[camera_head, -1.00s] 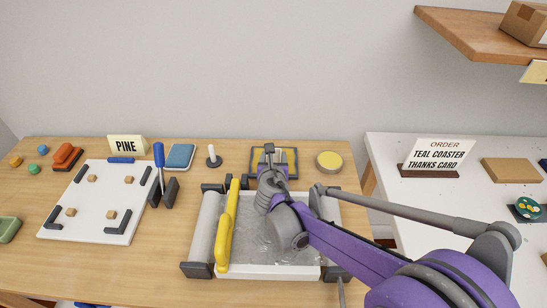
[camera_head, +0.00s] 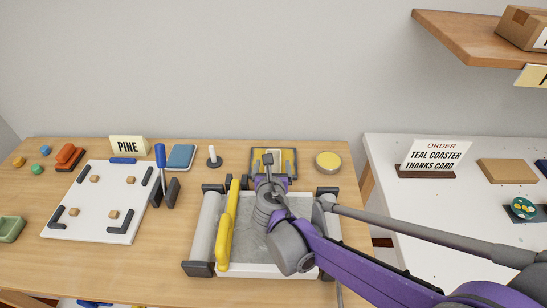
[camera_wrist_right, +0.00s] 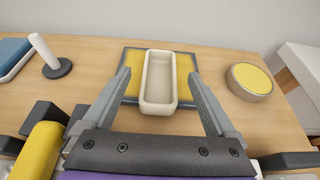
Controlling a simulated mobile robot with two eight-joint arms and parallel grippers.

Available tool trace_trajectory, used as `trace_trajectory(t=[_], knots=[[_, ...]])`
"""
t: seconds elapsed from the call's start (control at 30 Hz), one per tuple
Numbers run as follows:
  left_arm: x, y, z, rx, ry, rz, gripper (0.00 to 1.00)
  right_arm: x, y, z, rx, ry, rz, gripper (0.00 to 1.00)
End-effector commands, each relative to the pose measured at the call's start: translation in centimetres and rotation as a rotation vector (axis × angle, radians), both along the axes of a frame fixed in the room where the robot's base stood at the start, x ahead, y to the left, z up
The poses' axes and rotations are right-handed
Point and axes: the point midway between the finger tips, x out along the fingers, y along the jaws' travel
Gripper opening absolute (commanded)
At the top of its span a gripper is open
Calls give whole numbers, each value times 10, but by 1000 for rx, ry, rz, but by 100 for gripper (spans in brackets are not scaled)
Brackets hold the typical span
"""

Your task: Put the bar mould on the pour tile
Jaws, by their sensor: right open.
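The bar mould (camera_wrist_right: 168,82), a cream, open-topped oblong tray, is in the right wrist view. It appears to rest on a square yellow pad with a dark border (camera_wrist_right: 130,62), which also shows at the back of the bench in the head view (camera_head: 290,158). My right gripper (camera_wrist_right: 159,76) is open, one finger on each side of the mould. The right fingertip is close to the mould's edge; I cannot tell whether it touches. In the head view my arm and gripper mostly hide the mould. My left gripper is out of view.
A tray with a yellow bar (camera_head: 227,225) and grey roller lies under my right arm. A round yellow-topped tin (camera_head: 328,162), a white peg on a dark base (camera_head: 213,157) and a blue pad (camera_head: 181,157) stand nearby. A white board (camera_head: 92,221) lies left.

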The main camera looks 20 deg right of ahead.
Motion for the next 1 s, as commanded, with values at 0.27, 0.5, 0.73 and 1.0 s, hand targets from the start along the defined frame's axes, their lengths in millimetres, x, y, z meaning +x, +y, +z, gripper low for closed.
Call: trace_trajectory(t=[0.27, 0.5, 0.73, 1.0], knots=[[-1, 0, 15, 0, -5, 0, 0, -42, 20, 21, 0, 0, 1, 92], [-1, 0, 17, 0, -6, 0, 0, -51, 25, 24, 1, 0, 0, 92], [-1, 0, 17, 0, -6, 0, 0, -51, 25, 24, 0, 0, -1, 92], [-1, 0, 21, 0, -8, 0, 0, -52, 25, 29, 0, -1, -1, 92]])
